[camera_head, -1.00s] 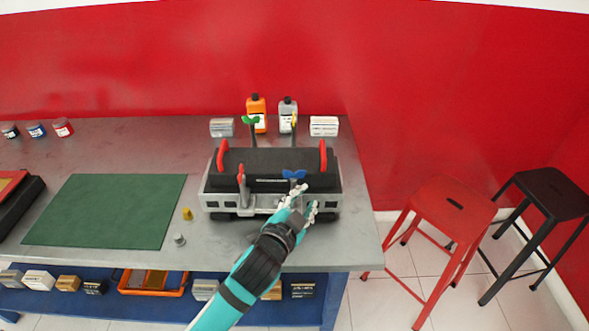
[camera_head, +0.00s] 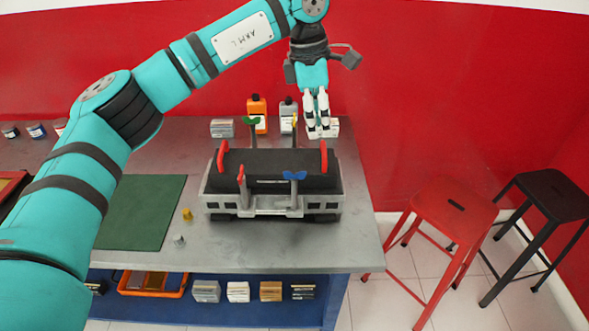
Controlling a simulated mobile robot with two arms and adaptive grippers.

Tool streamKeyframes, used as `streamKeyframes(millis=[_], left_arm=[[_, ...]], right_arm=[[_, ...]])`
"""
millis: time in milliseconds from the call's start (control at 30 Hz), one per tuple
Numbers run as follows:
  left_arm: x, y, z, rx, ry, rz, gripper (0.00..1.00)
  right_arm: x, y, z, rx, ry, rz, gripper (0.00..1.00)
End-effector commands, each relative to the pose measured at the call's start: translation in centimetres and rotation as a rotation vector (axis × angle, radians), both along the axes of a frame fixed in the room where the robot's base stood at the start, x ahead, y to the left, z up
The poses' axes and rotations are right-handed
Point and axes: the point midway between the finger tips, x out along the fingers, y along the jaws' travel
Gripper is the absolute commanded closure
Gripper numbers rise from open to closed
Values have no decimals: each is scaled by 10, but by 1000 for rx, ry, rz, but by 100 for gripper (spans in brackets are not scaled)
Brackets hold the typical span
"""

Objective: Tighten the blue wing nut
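The blue wing nut (camera_head: 294,175) sits at the top of an upright post at the right front of the engine trainer (camera_head: 272,184). Its wings spread left and right, and no gripper touches it. A green wing nut (camera_head: 251,121) and a yellow wing nut (camera_head: 294,120) stand at the back. A red wing nut (camera_head: 240,173) is at the left front. My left gripper (camera_head: 320,132) points down above the trainer's right rear, up and right of the blue nut in the picture. Its two white fingers look apart, with nothing held. My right gripper is out of view.
Orange (camera_head: 257,113) and grey (camera_head: 288,112) bottles and small boxes stand behind the trainer. A green mat (camera_head: 140,215) lies to the left, partly behind my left arm. Small yellow and grey parts lie beside it. A red stool (camera_head: 450,215) stands right of the table.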

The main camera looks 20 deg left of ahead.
Motion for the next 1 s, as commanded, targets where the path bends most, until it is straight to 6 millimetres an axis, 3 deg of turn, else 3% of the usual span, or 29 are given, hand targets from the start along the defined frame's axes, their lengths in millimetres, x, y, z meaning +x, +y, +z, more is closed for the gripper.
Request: streamKeyframes(millis=[33, 100, 267, 467, 1000], left_arm=[[3, 20, 14, 71, -9, 21, 71], [3, 39, 25, 136, -8, 40, 71], [2, 51, 24, 181, -2, 51, 71], [2, 51, -8, 179, 1, 49, 71], [1, 49, -119, 175, -1, 49, 71]], right_arm=[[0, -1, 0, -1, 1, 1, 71], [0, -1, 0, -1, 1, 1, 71], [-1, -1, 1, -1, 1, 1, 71], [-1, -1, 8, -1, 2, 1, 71], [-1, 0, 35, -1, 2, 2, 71]])
